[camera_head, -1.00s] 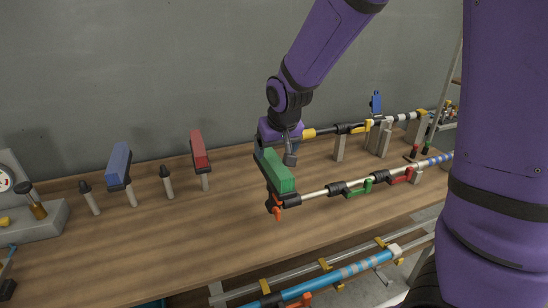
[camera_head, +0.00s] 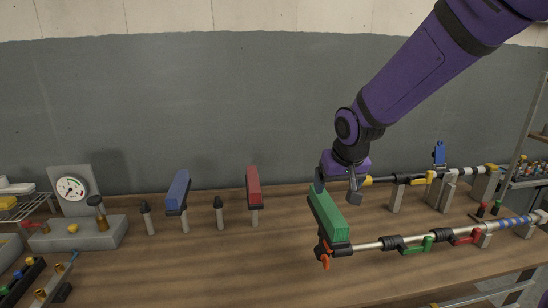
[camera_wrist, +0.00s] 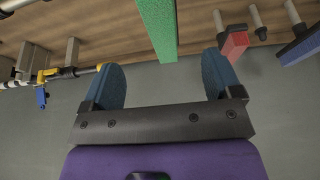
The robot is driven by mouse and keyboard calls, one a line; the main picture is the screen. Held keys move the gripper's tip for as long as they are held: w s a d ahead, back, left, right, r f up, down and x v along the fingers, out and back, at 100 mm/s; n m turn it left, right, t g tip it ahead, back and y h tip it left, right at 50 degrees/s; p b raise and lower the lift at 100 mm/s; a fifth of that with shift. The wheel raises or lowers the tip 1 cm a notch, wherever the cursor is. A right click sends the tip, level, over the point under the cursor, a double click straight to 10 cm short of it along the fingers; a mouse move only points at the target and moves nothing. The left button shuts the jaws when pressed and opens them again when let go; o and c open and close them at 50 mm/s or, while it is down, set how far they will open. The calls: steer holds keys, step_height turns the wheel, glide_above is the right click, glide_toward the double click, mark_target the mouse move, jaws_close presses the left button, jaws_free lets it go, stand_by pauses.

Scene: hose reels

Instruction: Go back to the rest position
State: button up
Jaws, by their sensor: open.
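My purple arm reaches over the bench from the upper right in the head view. My gripper (camera_head: 338,188) is just behind and above the green block (camera_head: 328,216), which sits at the near end of a metal lance. In the wrist view my gripper (camera_wrist: 165,85) shows two blue fingers spread wide. The green block (camera_wrist: 157,28) lies beyond the fingertips, between their lines, and nothing is held. In the head view an arm part and the block partly hide the fingers, so any contact there cannot be told.
A blue block (camera_head: 178,190) and a red block (camera_head: 254,184) stand on posts to the left. A gauge unit (camera_head: 72,190) is at far left. Lances with yellow (camera_head: 432,177) and red (camera_head: 466,237) fittings run right. The wooden bench (camera_head: 200,265) is clear in front.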

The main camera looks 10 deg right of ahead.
steer(key=s+d+r, duration=0.2)
steer(key=s+r, duration=0.2)
steer(key=s, duration=0.4)
steer(key=s+d+r, duration=0.2)
steer(key=s+r, duration=0.2)
steer(key=s, duration=0.4)
steer(key=s+d+r, duration=0.2)
steer(key=s+r, duration=0.2)
steer(key=s, duration=0.5)
steer(key=shift+d+t, duration=0.4)
